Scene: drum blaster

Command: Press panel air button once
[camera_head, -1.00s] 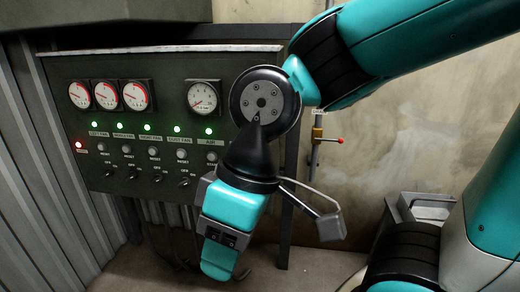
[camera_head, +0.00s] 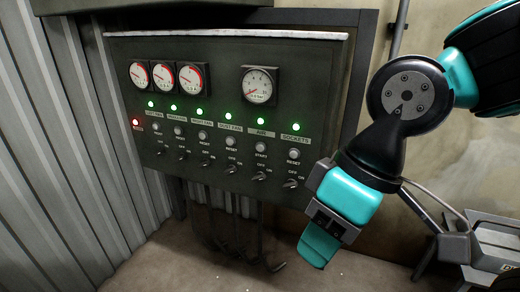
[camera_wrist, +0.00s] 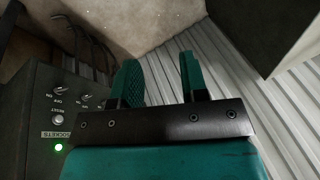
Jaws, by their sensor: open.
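The dark control panel (camera_head: 120,90) stands against the wall in the head view. Its AIR column has a lit green lamp (camera_head: 260,121), an AIR label, a pale round button (camera_head: 261,147) marked START, and an ON/OFF switch (camera_head: 259,176) below. My gripper (camera_head: 318,246) hangs to the lower right of the panel, apart from it, pointing down. In the wrist view my gripper (camera_wrist: 160,80) is open with nothing between its fingers. That view shows the SOCKETS column with its RESET button (camera_wrist: 58,121) at the left; the AIR button is not visible there.
Other columns have similar buttons, switches and green lamps. A red lamp (camera_head: 135,122) glows at the panel's left. Several round gauges sit above. Corrugated metal wall (camera_head: 50,150) stands at left. Cables (camera_head: 235,240) hang below the panel. The floor in front looks clear.

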